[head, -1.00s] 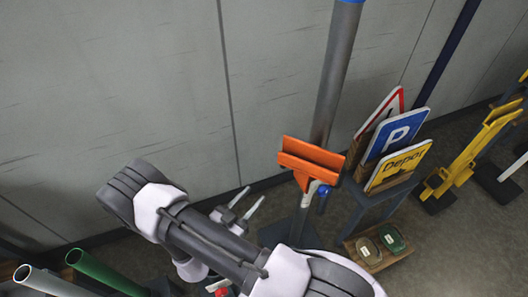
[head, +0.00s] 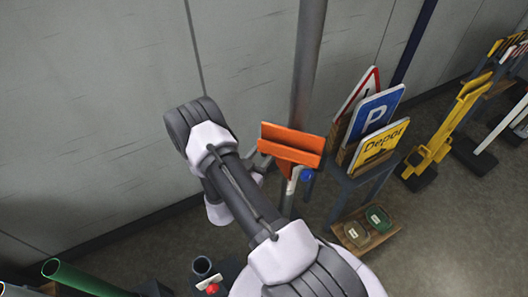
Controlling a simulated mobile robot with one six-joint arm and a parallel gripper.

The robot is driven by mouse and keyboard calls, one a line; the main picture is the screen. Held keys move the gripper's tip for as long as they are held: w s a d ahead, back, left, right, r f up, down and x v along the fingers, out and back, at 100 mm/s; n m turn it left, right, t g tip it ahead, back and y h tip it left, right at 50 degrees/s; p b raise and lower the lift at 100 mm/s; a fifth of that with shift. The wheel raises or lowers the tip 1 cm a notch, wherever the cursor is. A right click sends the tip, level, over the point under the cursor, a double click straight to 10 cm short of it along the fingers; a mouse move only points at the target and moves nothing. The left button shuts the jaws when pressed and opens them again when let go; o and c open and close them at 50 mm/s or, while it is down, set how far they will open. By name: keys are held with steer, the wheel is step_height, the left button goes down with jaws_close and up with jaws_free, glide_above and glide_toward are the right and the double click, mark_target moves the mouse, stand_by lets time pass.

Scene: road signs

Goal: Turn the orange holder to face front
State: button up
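The orange holder (head: 291,144) is a slotted bracket on the upright grey pole (head: 309,60). Its long slot runs left to right, sloping slightly down to the right, and it looks empty. A blue knob (head: 307,175) sits just below it on the pale clamp. My gripper (head: 264,162) is at the lower left of the holder, close to its left end. My arm covers much of the gripper, so I cannot tell whether it touches the holder or how far its fingers are apart.
Right of the pole a rack (head: 368,181) holds a red-edged triangle sign, a blue P sign (head: 374,117) and a yellow Depot sign (head: 380,145). A low shelf (head: 383,239) below holds two small round items. Yellow stands are farther right. A green tube (head: 75,276) is at lower left.

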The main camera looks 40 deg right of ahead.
steer(key=shift+c, duration=0.4)
jaws_close()
stand_by(0.9)
